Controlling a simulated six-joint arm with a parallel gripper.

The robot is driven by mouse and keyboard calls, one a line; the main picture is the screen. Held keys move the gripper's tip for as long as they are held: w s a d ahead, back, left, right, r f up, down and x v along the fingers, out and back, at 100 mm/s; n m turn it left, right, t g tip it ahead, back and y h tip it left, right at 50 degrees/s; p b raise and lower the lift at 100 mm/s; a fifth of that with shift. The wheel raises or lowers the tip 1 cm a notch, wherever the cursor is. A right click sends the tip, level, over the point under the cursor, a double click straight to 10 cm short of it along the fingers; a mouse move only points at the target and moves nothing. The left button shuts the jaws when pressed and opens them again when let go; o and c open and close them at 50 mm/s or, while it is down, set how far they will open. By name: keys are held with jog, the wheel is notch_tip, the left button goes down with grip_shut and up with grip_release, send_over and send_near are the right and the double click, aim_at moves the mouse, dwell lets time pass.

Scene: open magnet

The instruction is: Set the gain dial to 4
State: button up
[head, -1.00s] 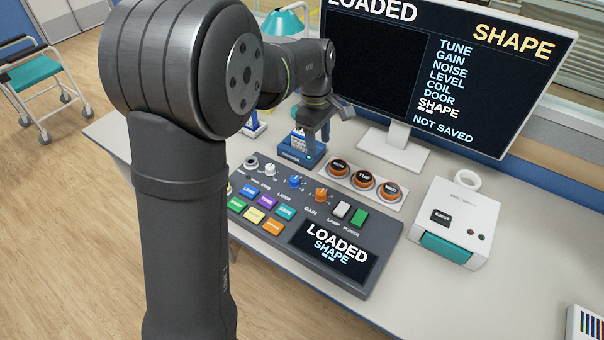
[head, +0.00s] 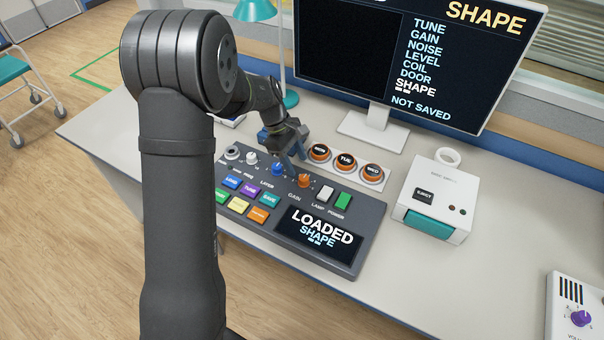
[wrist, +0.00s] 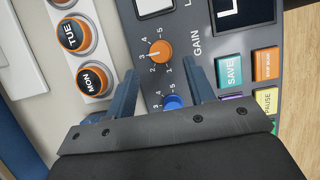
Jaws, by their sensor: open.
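The gain dial is an orange knob (head: 305,181) on the grey console, with the word GAIN beside it. In the wrist view the dial (wrist: 160,53) shows a scale of 1 to 5, and its white mark appears to point near 3. My gripper (head: 294,168) is over the console's dial row in the head view. In the wrist view its two fingers (wrist: 162,76) are apart with nothing between them; the orange dial lies just beyond the tips. The blue dial (wrist: 174,102) shows between the fingers, partly hidden by the gripper body.
The console screen (head: 319,228) reads LOADED, SHAPE. White and green LAMP and POWER switches (head: 335,198) stand right of the gain dial. A white box with an EJECT button (head: 437,196) is farther right.

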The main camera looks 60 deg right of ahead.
aim_at(303, 177)
jog(key=x, duration=0.5)
jog(key=shift+s+f, duration=0.15)
jog(key=shift+f, duration=0.15)
jog(key=c, duration=1)
jog(key=shift+m, duration=0.4)
jog(key=m+y, duration=0.1)
jog(key=m, duration=0.1)
jog(key=m+y, duration=0.1)
jog(key=m, duration=0.1)
jog(key=shift+d+m+t, duration=0.15)
jog(key=shift+m+t, duration=0.15)
jog(key=m+t+y, duration=0.1)
jog(key=m, duration=0.3)
jog(key=shift+d, duration=0.1)
jog(key=shift+m, duration=0.3)
